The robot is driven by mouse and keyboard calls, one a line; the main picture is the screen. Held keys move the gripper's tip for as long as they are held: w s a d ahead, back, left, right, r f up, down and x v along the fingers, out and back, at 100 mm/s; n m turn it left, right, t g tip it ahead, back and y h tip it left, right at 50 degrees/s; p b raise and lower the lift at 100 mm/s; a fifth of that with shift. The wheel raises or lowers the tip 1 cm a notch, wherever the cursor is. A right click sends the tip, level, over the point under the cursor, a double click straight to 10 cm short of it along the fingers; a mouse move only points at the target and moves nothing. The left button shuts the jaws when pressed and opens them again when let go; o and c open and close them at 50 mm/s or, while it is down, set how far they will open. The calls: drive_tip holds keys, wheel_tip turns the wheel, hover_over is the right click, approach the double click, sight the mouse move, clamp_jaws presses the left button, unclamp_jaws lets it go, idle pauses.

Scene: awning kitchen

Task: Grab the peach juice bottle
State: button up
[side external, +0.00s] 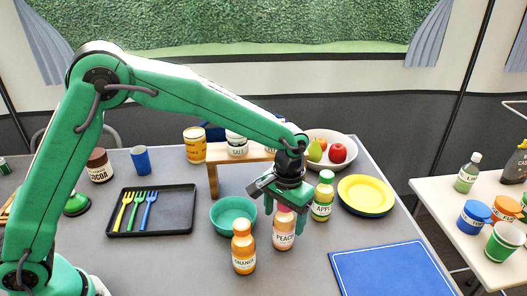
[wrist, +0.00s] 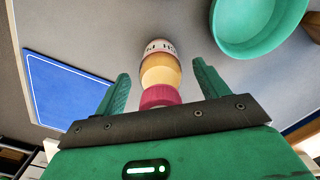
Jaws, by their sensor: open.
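The peach juice bottle (side external: 284,236) stands upright on the grey table, with a white label reading PEACH. My gripper (side external: 285,218) is above it and pointing down, hiding the bottle's top in the side view. In the wrist view, the bottle (wrist: 161,72) shows its dark pink cap between the two green fingers of my gripper (wrist: 161,80). The fingers are open, with a gap visible on each side of the bottle.
The orange bottle (side external: 243,250) stands close at the left front and the apple bottle (side external: 323,197) at the right back. A teal bowl (side external: 222,211) sits left of the peach bottle, before a wooden stand (side external: 213,178). A blue mat (side external: 390,270) lies at the right front.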

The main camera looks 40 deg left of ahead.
drive_tip(key=c, duration=1.2)
drive_tip(key=shift+c, duration=0.2)
drive_tip(key=shift+r, duration=0.15)
drive_tip(key=shift+r, duration=0.5)
wheel_tip(320, 180, up, 3)
drive_tip(key=shift+s+d+r, duration=0.1)
drive_tip(key=shift+r, duration=0.05)
drive_tip(key=s+d+r, duration=0.6)
drive_tip(key=s, duration=0.3)
drive_tip(key=shift+s+d+r, duration=0.15)
drive_tip(key=shift+s+r, duration=0.1)
